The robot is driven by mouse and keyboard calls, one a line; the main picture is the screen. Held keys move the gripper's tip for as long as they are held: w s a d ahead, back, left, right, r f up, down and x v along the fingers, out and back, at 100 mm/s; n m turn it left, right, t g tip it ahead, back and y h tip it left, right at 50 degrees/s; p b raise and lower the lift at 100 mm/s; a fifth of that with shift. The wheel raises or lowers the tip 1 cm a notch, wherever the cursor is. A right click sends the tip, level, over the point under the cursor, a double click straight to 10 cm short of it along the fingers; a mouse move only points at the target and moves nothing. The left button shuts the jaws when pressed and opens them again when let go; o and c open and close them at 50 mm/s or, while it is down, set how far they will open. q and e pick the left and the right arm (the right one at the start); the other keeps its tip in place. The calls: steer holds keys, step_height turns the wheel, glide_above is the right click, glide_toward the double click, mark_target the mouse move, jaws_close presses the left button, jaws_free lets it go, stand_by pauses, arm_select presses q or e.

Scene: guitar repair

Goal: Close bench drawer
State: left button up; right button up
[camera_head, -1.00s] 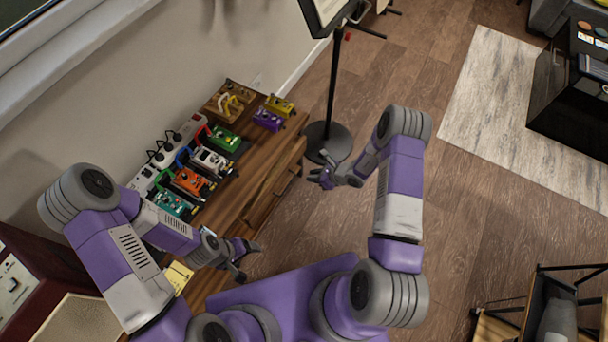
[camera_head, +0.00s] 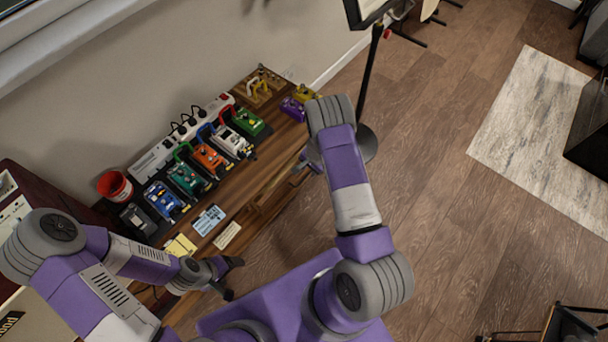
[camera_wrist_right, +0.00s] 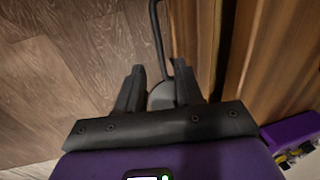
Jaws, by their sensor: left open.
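The wooden bench (camera_head: 240,190) runs along the wall, with its drawer side facing me. In the right wrist view a brown drawer front (camera_wrist_right: 187,30) carries a thin dark handle (camera_wrist_right: 157,38). A dark gap separates that front from the bench top; how far the drawer stands out is unclear. My right gripper (camera_wrist_right: 158,88) is open, its fingertips apart on either side of the handle's line in the picture; I see no contact. In the head view its forearm partly hides it beside the bench. My left gripper (camera_head: 232,278) is open and empty near the bench's near end.
Several coloured pedals, including a purple one (camera_head: 292,108), stand on the bench with a white power strip (camera_head: 155,155), a red cup (camera_head: 115,186) and cards (camera_head: 208,220). A black stand (camera_head: 366,140) rises just beyond my right arm.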

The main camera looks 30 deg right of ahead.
mark_target(306, 176)
steer(key=f, duration=0.1)
steer(key=f+b, duration=0.1)
steer(key=f, duration=0.1)
steer(key=w+f, duration=0.1)
steer(key=shift+a+f, duration=0.25)
steer(key=shift+f, duration=0.05)
steer(key=shift+s, duration=0.1)
steer(key=shift+c, duration=0.3)
jaws_close()
stand_by(0.8)
